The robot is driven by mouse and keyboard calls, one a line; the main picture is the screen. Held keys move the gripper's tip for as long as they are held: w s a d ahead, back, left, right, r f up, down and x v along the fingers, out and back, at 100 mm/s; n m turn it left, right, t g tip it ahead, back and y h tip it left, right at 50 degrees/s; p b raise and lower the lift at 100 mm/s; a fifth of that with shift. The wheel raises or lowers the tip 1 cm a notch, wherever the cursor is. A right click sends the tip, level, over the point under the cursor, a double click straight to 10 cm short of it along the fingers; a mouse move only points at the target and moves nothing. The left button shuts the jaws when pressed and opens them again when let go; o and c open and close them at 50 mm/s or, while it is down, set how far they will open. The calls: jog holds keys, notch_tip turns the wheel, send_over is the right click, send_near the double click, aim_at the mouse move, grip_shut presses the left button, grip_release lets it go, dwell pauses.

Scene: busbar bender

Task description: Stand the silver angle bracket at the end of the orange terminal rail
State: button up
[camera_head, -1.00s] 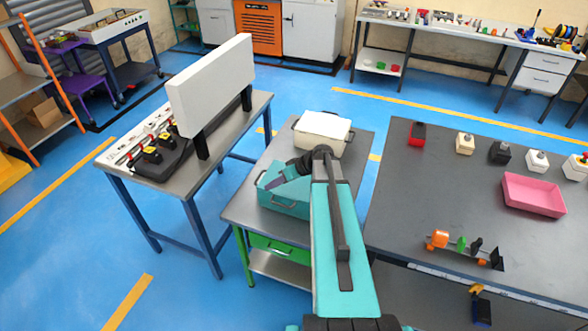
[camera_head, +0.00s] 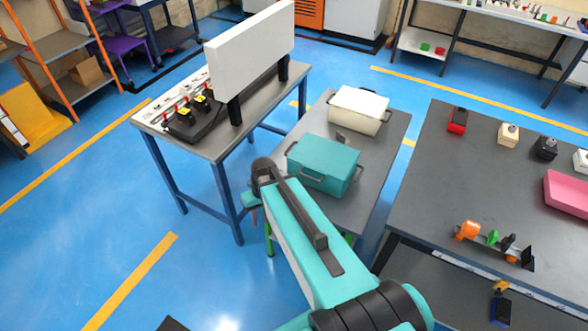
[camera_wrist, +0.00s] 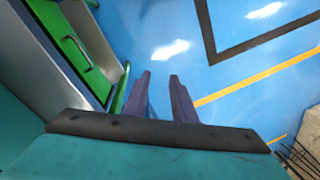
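A rail-like row of parts with an orange block at its left end (camera_head: 467,230), then green and black pieces, stands near the front edge of the right table in the head view. A small grey upright piece (camera_head: 342,138) stands between the teal box and the cream box on the middle bench; it may be the silver angle bracket, but it is too small to tell. My gripper (camera_wrist: 160,82) has its two purple fingers apart with nothing between them, over blue floor beside the bench's green drawer. In the head view my gripper is mostly hidden by my arm.
The middle bench bears a teal box (camera_head: 324,165) and a cream box (camera_head: 359,110). The right table holds a red block (camera_head: 458,120), several other small blocks and a pink tray (camera_head: 568,193). A white panel (camera_head: 250,48) stands on the left table.

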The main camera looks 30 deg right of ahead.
jog(key=s+a+f+g+b, duration=0.1)
jog(key=s+f+b, duration=0.5)
jog(key=f, duration=0.6)
jog(key=s+a+f+g+h+b, duration=0.1)
jog(key=s+f+g+b, duration=0.1)
jog(key=s+f+b, duration=0.4)
jog(key=s+a+f+g+b, duration=0.1)
jog(key=s+f+b, duration=0.6)
jog(key=s+f, duration=0.7)
notch_tip(320, 180, down, 4)
jog(key=shift+f+g+h, duration=0.25)
jog(key=shift+g+h, duration=0.05)
jog(key=shift+g, duration=0.4)
jog(key=shift+a, duration=0.1)
